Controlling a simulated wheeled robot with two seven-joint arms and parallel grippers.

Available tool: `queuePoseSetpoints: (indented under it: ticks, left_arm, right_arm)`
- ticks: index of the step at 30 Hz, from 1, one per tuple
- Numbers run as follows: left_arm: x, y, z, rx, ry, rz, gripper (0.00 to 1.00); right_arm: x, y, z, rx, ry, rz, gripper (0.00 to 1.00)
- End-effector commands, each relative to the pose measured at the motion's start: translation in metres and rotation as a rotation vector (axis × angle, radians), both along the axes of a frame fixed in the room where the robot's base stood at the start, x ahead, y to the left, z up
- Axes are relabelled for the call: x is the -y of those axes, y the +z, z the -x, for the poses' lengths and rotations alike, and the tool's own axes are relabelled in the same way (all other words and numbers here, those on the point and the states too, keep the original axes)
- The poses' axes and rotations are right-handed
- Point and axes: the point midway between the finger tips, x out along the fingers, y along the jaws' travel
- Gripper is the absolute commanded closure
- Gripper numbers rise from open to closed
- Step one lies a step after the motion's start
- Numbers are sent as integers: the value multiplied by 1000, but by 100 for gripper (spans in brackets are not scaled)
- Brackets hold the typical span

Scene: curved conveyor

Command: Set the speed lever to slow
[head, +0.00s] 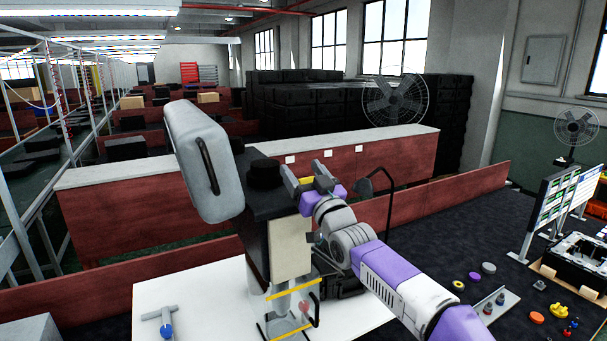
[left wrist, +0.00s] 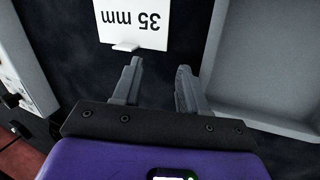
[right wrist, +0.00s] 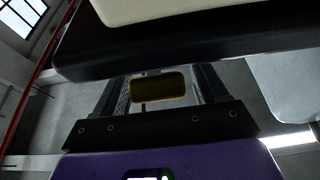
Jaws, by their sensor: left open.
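The machine (head: 272,200) stands on a white table, with a tilted grey cover, a black head and a beige front panel. A small yellow handle (head: 305,182), seemingly the speed lever's end, shows at the head's right side. In the right wrist view the yellow handle (right wrist: 158,87) lies between the fingers of my right gripper (right wrist: 165,88), with narrow gaps at its sides. The right gripper (head: 308,178) is open around it; the lever's shaft and any speed marks are hidden. My left gripper (left wrist: 158,75) is open and empty, outside the head view.
A card reading "35 mm" (left wrist: 135,22) and a grey tray (left wrist: 268,70) are near my left gripper. A T-shaped tool (head: 163,320) lies on the white table (head: 190,290). A black bent arm (head: 387,200) rises right of the machine. Red-fronted counters stand behind.

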Motion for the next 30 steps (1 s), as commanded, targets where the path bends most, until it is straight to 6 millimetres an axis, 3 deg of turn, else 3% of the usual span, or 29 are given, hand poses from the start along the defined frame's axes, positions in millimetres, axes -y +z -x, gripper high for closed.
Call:
queuePoseSetpoints:
  ticks: [8,21,30]
  left_arm:
    - [0,2,0,0,0,0,57]
    - [0,33,0,0,0,0,57]
    - [0,38,0,0,0,0,57]
  right_arm:
    - [0,8,0,1,0,0,28]
    - [0,88,0,1,0,-1,28]
    - [0,100,0,-1,0,0,28]
